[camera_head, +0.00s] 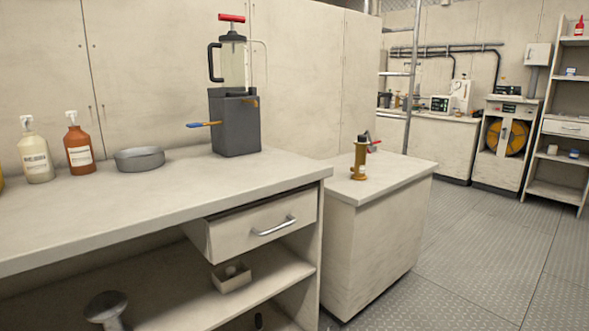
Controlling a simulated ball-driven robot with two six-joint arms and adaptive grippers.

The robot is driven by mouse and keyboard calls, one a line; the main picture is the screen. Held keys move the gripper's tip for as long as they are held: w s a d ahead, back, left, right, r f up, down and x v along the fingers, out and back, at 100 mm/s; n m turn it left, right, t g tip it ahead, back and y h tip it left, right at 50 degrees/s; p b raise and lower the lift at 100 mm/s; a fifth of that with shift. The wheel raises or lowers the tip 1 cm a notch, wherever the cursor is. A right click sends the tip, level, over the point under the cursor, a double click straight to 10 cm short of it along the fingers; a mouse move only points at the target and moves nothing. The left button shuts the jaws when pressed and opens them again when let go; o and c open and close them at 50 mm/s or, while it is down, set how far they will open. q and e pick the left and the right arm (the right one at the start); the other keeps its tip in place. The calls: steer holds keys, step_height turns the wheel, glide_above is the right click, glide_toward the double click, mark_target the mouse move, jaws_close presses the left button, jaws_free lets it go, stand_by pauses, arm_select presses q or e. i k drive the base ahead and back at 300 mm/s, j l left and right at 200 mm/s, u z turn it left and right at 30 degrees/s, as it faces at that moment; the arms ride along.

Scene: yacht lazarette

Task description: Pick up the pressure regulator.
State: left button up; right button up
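No thing in view is clearly marked as the pressure regulator. A brass-coloured upright device (360,158) with a grey part and a red lever at its top stands on the low side cabinet (385,178), right of centre. It may be the regulator, but I cannot tell at this size. Neither of my grippers is in view, and nothing is seen touching the device.
The long workbench (190,190) carries a grey pump unit (235,125), a round metal dish (139,159) and two pump bottles (79,148) (35,155). Its drawer (250,225) stands partly open. Open metal floor (480,235) lies to the right.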

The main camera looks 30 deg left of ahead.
mark_target(361, 150)
steer(key=i+l+u, duration=0.15)
steer(key=u, duration=0.3)
steer(key=i+l+u, duration=0.25)
steer(key=u, duration=0.15)
steer(key=i+l+u, duration=0.15)
steer(key=l+u, duration=0.3)
steer(key=i+l+u, duration=0.15)
steer(key=u, duration=0.3)
steer(key=i+l+u, duration=0.25)
steer(key=l, duration=1.75)
steer(key=k+l+u, duration=0.15)
steer(key=l+u, duration=0.15)
steer(key=l, duration=1.6)
steer(key=j, duration=0.1)
steer(key=i+z, duration=0.05)
